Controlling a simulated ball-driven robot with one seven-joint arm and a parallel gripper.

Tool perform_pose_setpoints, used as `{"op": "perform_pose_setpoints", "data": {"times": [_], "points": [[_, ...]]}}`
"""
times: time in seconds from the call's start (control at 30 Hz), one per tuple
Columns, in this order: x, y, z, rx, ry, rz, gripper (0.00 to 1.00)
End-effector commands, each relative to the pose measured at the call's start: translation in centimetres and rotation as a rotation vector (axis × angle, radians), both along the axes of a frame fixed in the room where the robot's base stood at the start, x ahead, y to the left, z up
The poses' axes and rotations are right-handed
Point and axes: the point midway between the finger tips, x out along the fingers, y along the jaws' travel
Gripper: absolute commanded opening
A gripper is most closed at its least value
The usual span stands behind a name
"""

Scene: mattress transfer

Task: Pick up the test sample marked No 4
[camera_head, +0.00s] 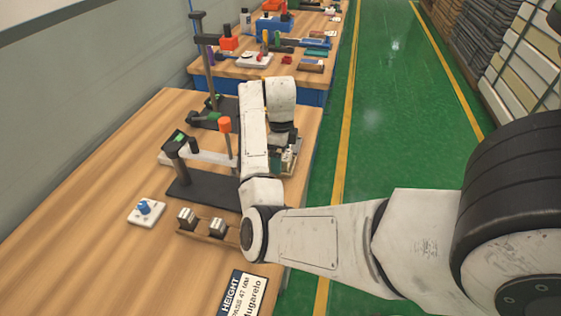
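Two small dark blocks with pale faces, perhaps test samples, sit on a low wooden holder (190,235) near the table's middle. One is the left block (186,217), the other the right block (217,228). Their markings are too small to read, so I cannot tell which is No 4. My arm reaches across the table, and my gripper (284,158) points down near its right edge, beyond the holder. Small pale items (289,156) show beside it, partly hidden. I cannot see whether the fingers are open or touching anything.
The left tabletop is clear. A second cluttered table (235,68) stands beyond.

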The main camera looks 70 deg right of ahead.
Motion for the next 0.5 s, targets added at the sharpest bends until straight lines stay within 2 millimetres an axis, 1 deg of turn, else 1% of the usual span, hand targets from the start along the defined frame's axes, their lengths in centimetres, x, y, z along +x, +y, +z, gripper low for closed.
{"op": "perform_pose_setpoints", "data": {"times": [0.03, 0.07, 0.5], "points": [[0.00, 0.00, 0.02, 0.000, 0.000, 0.000, 0.91], [0.00, 0.00, 0.02, 0.000, 0.000, 0.000, 0.88], [0.00, 0.00, 0.01, 0.000, 0.000, 0.000, 0.46]]}}
